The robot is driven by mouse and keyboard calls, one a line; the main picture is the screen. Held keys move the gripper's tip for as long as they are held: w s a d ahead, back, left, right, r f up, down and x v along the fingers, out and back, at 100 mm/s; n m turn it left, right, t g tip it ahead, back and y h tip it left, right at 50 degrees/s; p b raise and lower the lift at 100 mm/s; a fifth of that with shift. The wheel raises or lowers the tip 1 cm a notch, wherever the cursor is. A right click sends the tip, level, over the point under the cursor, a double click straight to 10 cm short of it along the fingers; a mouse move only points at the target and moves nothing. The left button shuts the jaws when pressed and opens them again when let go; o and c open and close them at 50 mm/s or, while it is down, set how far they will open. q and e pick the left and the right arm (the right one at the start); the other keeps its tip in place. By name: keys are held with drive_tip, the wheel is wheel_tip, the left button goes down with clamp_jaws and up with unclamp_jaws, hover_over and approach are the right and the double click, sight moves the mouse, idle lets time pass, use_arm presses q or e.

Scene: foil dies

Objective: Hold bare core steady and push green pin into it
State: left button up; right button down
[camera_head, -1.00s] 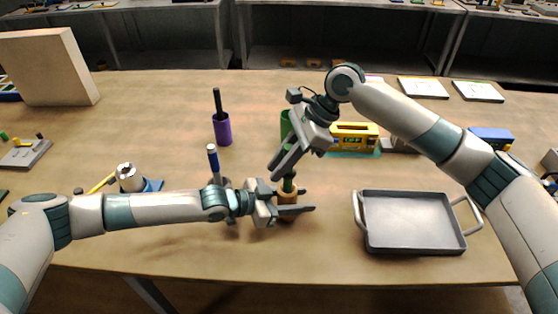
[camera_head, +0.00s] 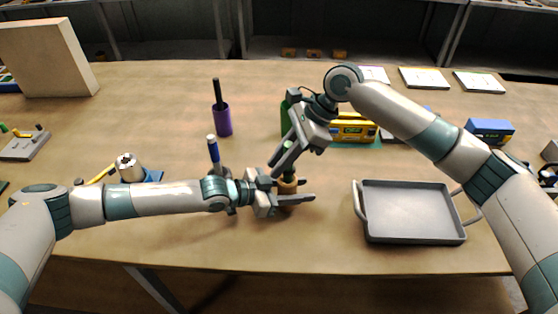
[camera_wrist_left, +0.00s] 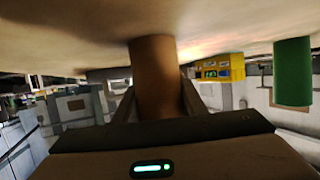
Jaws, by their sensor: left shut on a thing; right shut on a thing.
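The bare core (camera_head: 288,187), a short tan-brown cylinder, stands upright on the table between the jaws of my left gripper (camera_head: 291,193), which is shut on it. In the left wrist view the core (camera_wrist_left: 155,75) shows as a brown cylinder between the fingers. The dark green pin (camera_head: 289,173) stands upright over the core. My right gripper (camera_head: 281,163) is shut on it from above. The pin's lower end meets the core's top; how deep it sits inside is hidden.
A grey tray (camera_head: 412,238) with handles lies to the right. A green cup (camera_head: 286,120) and a yellow device (camera_head: 354,129) stand behind the grippers. A purple cup (camera_head: 222,122) holds a dark stick.

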drive_tip(key=c, duration=1.5)
unclamp_jaws()
drive_tip(key=shift+c, duration=0.2)
drive_tip(key=shift+r, duration=0.1)
drive_tip(key=v, duration=1.2)
drive_tip(key=shift+r, duration=2.9)
use_arm(q)
drive_tip(key=o, duration=1.1)
drive_tip(key=shift+o, duration=0.2)
